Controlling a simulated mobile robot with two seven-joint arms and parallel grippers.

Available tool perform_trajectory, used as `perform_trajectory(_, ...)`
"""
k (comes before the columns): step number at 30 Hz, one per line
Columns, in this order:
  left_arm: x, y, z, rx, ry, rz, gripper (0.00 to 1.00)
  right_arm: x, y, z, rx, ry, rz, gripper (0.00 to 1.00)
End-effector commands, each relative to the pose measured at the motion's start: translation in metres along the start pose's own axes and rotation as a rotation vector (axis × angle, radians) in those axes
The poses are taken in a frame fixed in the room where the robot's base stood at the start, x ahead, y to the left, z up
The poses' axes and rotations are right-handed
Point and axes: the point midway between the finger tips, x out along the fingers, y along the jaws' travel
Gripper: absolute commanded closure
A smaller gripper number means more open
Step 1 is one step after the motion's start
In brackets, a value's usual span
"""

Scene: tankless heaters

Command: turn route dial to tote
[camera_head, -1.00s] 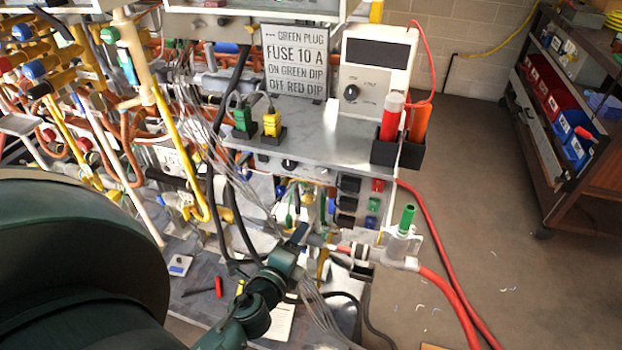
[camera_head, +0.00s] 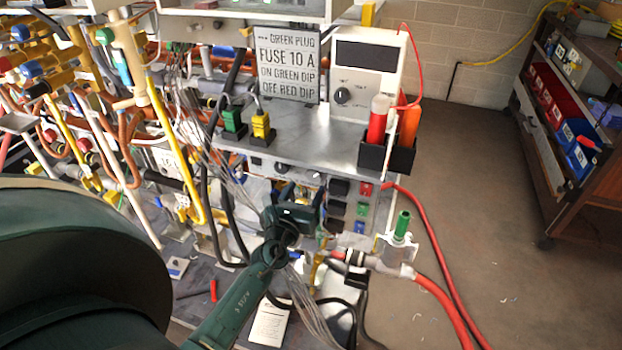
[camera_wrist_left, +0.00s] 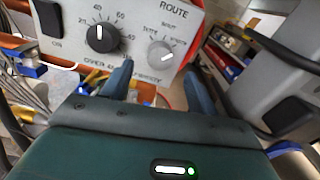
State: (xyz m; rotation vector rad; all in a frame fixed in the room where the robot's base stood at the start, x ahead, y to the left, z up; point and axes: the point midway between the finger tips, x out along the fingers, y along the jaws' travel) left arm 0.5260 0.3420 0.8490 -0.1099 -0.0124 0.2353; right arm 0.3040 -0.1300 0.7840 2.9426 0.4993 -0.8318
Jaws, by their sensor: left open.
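The route dial (camera_wrist_left: 160,55) is a grey round knob on a pale panel under the word ROUTE in the left wrist view. Its white pointer lies slanted, nearly level. The small labels around it are too blurred to read surely. My left gripper (camera_wrist_left: 158,88) is open and empty, with its two blue-grey fingers below the dial on either side, apart from it as far as I can tell. In the head view my left gripper (camera_head: 303,197) is at the panel front below the metal shelf and hides the route dial. My right gripper is not in view.
A black knob (camera_wrist_left: 102,37) with a number scale and a black ON switch (camera_wrist_left: 48,18) sit left of the dial. The metal shelf (camera_head: 310,135) overhangs the panel. Coloured buttons (camera_head: 363,208) and a red hose (camera_head: 440,290) are to the right. Cables hang at left.

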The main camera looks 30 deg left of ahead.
Motion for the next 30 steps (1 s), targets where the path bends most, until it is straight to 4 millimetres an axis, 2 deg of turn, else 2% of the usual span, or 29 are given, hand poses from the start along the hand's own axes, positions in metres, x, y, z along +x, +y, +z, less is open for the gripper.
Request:
perform_trajectory(3, 0.024, 0.0, 0.0, -0.001, -0.002, 0.0, 0.41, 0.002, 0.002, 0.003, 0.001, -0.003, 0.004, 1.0)
perform_trajectory(9, 0.046, 0.0, 0.0, -0.001, -0.001, 0.0, 0.41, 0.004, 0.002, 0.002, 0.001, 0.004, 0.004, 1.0)
perform_trajectory(20, 0.051, 0.0, 0.0, -0.001, 0.0, 0.0, 0.41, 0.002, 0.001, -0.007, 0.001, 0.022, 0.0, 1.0)
perform_trajectory(30, 0.051, 0.0, 0.0, -0.002, 0.0, 0.0, 0.67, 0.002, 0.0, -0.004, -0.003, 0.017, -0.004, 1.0)
